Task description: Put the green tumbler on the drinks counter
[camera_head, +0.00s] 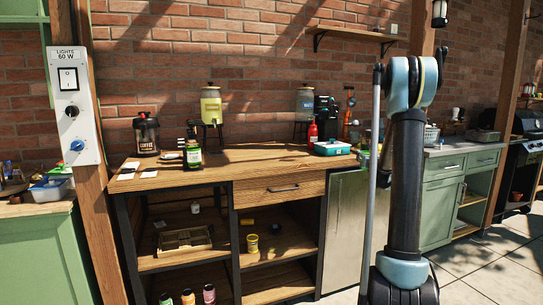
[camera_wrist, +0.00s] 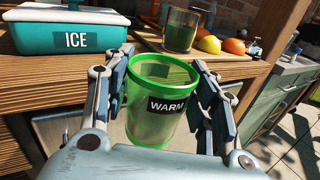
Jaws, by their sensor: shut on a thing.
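The green tumbler (camera_wrist: 150,122), see-through with a bright green rim and a black WARM label, stands roughly upright between the fingers of my gripper (camera_wrist: 163,88). The gripper is shut on it from both sides. It is in front of the wooden drinks counter (camera_wrist: 228,68), apart from the top. In the head view, the counter (camera_head: 245,158) stands against the brick wall. My arm is at its right end and mostly hides the gripper and tumbler there.
A teal ICE box (camera_wrist: 70,32), a dark green glass (camera_wrist: 181,30), a yellow fruit (camera_wrist: 210,44) and an orange fruit (camera_wrist: 234,46) stand near the counter's edge. Bottles, a coffee jar (camera_head: 146,134) and dispensers stand further left and back. The counter's middle front is clear.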

